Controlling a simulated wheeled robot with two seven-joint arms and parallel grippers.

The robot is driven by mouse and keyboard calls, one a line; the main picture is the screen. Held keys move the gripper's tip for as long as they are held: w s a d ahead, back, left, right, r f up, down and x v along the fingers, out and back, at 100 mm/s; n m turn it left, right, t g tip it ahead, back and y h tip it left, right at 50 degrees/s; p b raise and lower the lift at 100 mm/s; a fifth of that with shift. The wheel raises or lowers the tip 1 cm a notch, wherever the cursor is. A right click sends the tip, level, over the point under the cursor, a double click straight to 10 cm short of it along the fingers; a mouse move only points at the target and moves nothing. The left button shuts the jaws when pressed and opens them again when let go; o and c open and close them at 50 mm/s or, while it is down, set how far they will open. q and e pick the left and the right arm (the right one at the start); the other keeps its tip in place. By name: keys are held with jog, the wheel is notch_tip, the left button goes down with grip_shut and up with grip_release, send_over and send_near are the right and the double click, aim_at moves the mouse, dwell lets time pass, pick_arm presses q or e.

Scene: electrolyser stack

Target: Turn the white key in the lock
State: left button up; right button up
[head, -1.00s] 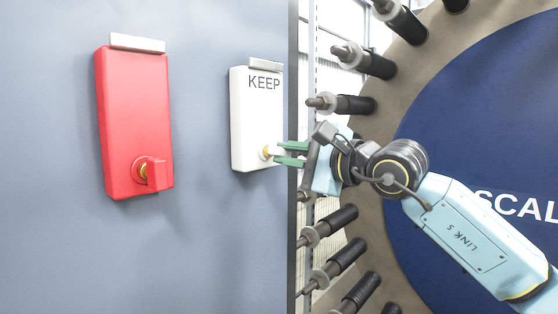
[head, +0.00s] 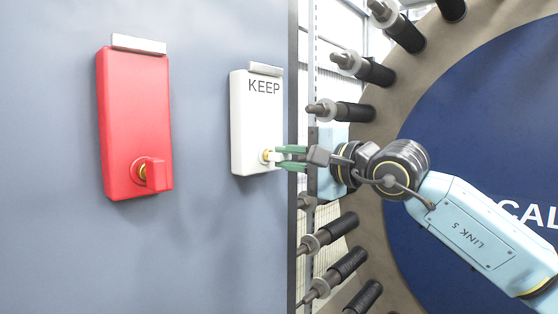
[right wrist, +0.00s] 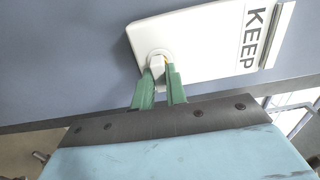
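The white key (right wrist: 157,66) sits in the brass-ringed lock at the lower part of the white box (right wrist: 190,40), marked KEEP. In the head view the box (head: 250,120) hangs near the panel's right edge, with the key (head: 271,156) at its lower right. My right gripper (head: 283,157) reaches in from the right. Its green fingers lie on either side of the key and appear closed on it; in the right wrist view the fingers (right wrist: 160,76) flank the key's sides. My left gripper is not in view.
A red box (head: 135,110) with a red key (head: 154,174) hangs on the grey panel (head: 210,240) to the left. Right of the panel edge, the large round stack end (head: 480,120) with several protruding bolts (head: 345,110) stands close behind my right arm.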

jog(key=o, duration=0.5)
jog(key=shift+o, duration=0.2)
